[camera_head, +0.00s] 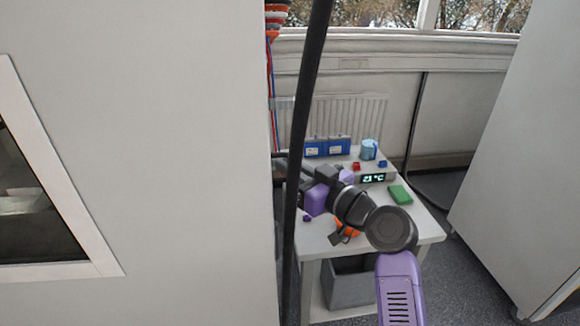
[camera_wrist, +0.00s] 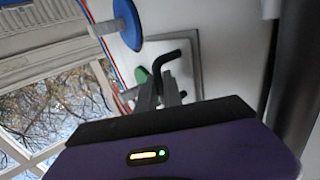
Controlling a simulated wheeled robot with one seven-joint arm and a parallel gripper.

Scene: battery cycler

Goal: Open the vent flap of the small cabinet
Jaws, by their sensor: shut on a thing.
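In the wrist view, a square grey plate (camera_wrist: 184,72), which looks like the vent flap, sits on a pale wall of the cabinet. A black bent handle (camera_wrist: 170,54) stands out in front of it. My gripper (camera_wrist: 157,84) is shut on this handle, with its grey fingers at the handle's lower end. How far the flap stands open cannot be told. In the head view my arm reaches over the table to the left, and the fingertips and flap are hidden by the dark post and the large white panel.
In the head view, a white panel (camera_head: 150,160) fills the left, with a dark post (camera_head: 305,120) beside it. Below my arm is a white table (camera_head: 415,222) with blue boxes (camera_head: 327,147), a green block (camera_head: 400,195) and a display (camera_head: 374,178). A blue disc (camera_wrist: 127,24) is near the flap.

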